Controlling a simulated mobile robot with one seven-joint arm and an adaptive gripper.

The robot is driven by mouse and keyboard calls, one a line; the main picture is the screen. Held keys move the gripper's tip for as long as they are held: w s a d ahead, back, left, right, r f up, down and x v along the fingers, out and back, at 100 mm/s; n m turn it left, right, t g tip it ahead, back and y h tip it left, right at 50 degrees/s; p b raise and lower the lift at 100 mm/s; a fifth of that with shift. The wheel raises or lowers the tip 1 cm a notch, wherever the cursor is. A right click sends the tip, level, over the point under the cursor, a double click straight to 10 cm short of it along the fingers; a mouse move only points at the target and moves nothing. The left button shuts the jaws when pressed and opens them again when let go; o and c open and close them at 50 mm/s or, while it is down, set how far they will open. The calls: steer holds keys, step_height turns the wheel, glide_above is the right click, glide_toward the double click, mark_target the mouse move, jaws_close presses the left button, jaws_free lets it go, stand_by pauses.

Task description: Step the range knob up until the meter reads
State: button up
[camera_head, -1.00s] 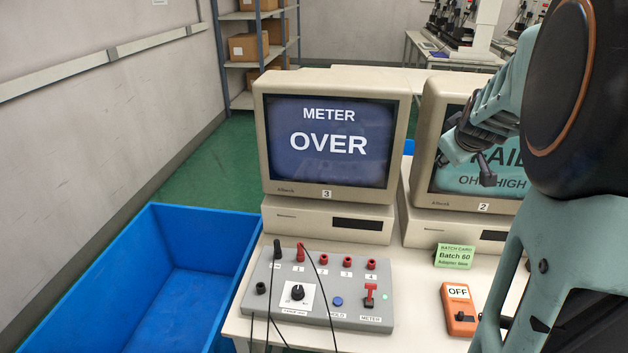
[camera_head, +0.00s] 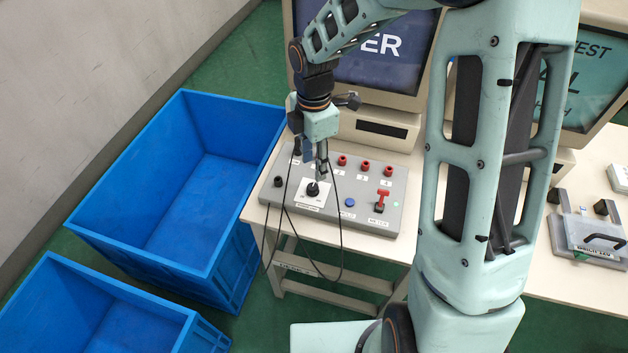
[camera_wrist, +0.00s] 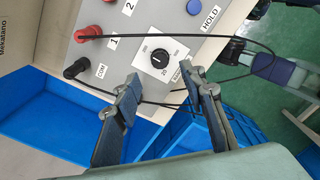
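The range knob (camera_head: 313,188) is a round black dial on a white plate on the grey meter box (camera_head: 405,180). In the wrist view the knob (camera_wrist: 159,58) lies just beyond my fingertips, with its white pointer mark and scale in sight. My gripper (camera_head: 320,172) points down over the knob in the head view. In the wrist view my gripper (camera_wrist: 170,88) is open, its two fingers apart with nothing between them. I cannot tell whether it touches the knob. The meter monitor (camera_head: 376,78) is partly hidden by my arm; only "ER" shows.
Black leads (camera_head: 284,205) run from the box's sockets and hang over the table's front edge. A red switch (camera_head: 382,200) and blue button (camera_head: 350,203) sit right of the knob. Blue bins (camera_head: 150,235) stand at left. A clear-lidded fixture (camera_head: 590,238) is at right.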

mark_target(314, 186)
step_height(314, 186, down, 8)
steer(key=shift+f+b, duration=0.1)
steer(key=shift+b, duration=0.2)
jaws_close()
